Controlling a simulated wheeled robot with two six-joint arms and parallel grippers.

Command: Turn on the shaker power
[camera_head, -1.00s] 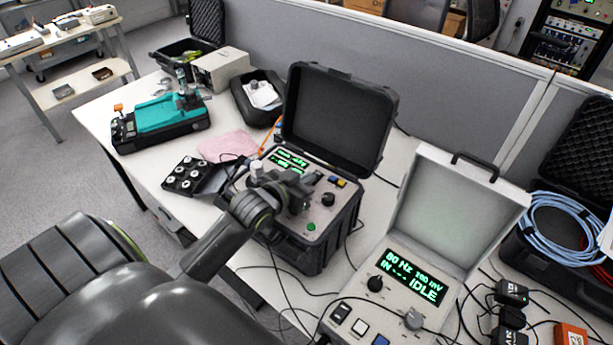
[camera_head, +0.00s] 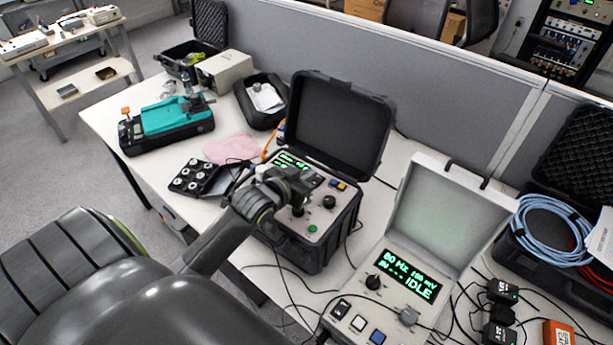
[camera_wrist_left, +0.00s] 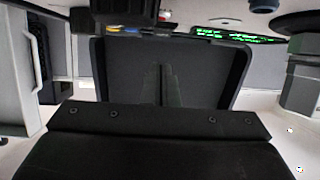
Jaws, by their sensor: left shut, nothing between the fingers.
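The black-cased unit (camera_head: 290,250) stands open on the bench, with a green-lit display (camera_head: 291,161), knobs and colored buttons on its panel. A green button (camera_head: 313,229) is at the panel's front, and a dark knob (camera_head: 329,202) is farther back. My left gripper (camera_head: 299,207) is shut and empty over the middle of this panel, hiding part of it. I cannot tell whether it touches the panel. The left wrist view shows the panel's display (camera_wrist_left: 225,34) and the dark lid (camera_wrist_left: 125,75) upside down. The power switch cannot be made out. My right gripper is not in view.
A pale-cased instrument (camera_head: 408,262) reading IDLE stands to the right, with its lid up and cables around it. A teal device (camera_head: 172,118), a pink cloth (camera_head: 231,148) and a black tray of round parts (camera_head: 193,178) lie to the left.

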